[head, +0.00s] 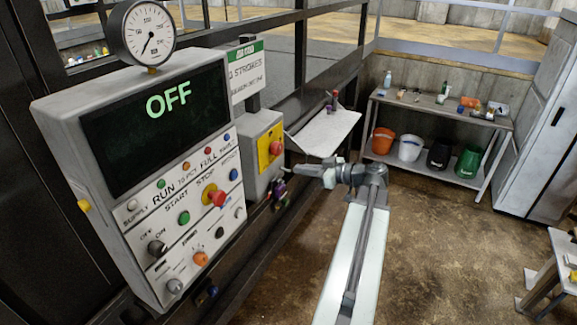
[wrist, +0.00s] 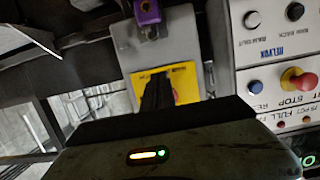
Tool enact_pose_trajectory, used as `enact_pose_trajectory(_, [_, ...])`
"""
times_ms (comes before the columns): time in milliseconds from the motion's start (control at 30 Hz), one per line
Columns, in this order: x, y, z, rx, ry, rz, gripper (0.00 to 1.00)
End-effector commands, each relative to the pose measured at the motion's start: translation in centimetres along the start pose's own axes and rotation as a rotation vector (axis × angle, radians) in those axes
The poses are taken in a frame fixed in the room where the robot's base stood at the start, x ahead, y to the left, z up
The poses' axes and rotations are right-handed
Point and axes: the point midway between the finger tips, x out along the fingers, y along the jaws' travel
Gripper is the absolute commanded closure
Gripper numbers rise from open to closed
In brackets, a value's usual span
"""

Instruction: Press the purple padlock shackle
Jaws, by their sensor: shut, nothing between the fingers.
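The purple padlock (wrist: 147,13) shows at the top of the wrist view, hanging at the edge of a grey box. In the head view a small purple shape (head: 279,187), which appears to be the same padlock, sits below the grey box with the yellow plate. Its shackle is not clearly seen in either view. My gripper (head: 297,171) is shut and empty, to the right of the padlock and apart from it in the head view. In the wrist view its dark fingers (wrist: 157,90) stand in front of the yellow plate (wrist: 182,82).
The control panel (head: 150,165) reads OFF and carries several buttons and a gauge (head: 142,34). The grey box (head: 254,131) has a red knob (head: 276,148). A tilted white shelf (head: 325,130) is behind my gripper. Dark rails run alongside.

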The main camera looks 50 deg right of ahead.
Motion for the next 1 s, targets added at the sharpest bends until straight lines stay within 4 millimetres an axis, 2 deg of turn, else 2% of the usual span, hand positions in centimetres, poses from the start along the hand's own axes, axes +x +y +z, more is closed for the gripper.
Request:
enact_pose_trajectory(100, [-2.1,0.0,-0.2,0.0,0.001,0.002,1.0])
enact_pose_trajectory(300, [-3.6,0.0,-0.1,-0.001,0.001,-0.001,1.0])
enact_pose_trajectory(1000, [-3.6,-0.1,0.0,-0.001,0.001,-0.003,1.0])
